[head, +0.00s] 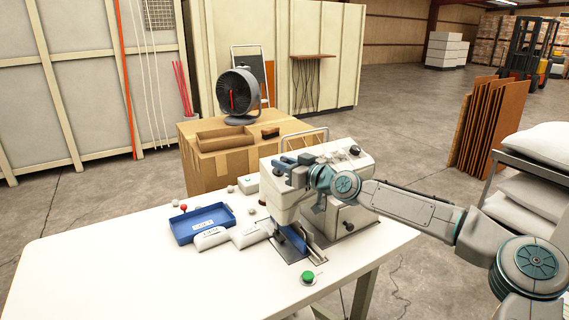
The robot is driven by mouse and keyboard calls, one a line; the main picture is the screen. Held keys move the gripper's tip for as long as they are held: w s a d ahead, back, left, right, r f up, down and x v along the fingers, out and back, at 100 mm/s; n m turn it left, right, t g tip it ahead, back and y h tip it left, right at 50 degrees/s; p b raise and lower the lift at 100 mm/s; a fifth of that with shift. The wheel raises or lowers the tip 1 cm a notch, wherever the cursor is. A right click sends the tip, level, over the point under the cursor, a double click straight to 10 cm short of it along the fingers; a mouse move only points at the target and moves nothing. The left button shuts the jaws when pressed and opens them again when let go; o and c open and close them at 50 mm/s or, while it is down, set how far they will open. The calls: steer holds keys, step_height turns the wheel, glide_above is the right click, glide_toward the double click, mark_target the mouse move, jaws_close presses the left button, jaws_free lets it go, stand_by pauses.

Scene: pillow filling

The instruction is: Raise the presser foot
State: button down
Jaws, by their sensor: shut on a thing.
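A white sewing machine (352,160) stands on the right part of the white table (110,250). My arm reaches in from the right, across the front of the machine. My gripper (284,168) is at the upper left of the machine's head, shut on a small part there. My own wrist and fingers hide most of that part, so its shape and tilt cannot be told. The presser foot is too small to make out under the head, above the blue and grey bed (290,243).
A blue tray (203,224), white pouches (212,238) and a few small knobs lie left of the machine. A green button (308,277) is near the front edge. A cardboard box (207,163) with a fan (238,93) stands behind. Pillows (535,148) are stacked on a rack at right.

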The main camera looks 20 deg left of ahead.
steer(key=r+h+p, duration=0.1)
steer(key=p, duration=0.1)
steer(key=a+r+g+h+p, duration=0.1)
steer(key=h+p, duration=0.1)
steer(key=p, duration=0.1)
steer(key=shift+w+a+m+g, duration=0.1)
steer(key=shift+w+m+g, duration=0.2)
steer(key=shift+w, duration=0.1)
steer(key=h+p, duration=0.1)
steer(key=p, duration=0.1)
steer(key=a+g+h+p, duration=0.1)
steer(key=p, duration=0.1)
steer(key=shift+w+r+m, duration=0.2)
steer(key=shift+w+m, duration=0.1)
steer(key=shift+w, duration=0.1)
steer(key=shift+w+a+f+m+g+h+p, duration=0.15)
steer(key=shift+w+a+f+g+h+p, duration=0.15)
steer(key=shift+g+h+p, duration=0.5)
steer(key=shift+w+a+f+m+g+h+p, duration=0.25)
steer(key=shift+h+p, duration=0.35)
steer(key=shift+p, duration=0.45)
steer(key=c, duration=1.3)
jaws_free()
steer(key=shift+d, duration=0.1)
steer(key=b+v, duration=0.4)
steer(key=v, duration=0.9)
steer(key=shift+w+d+r, duration=0.1)
steer(key=shift+r, duration=0.3)
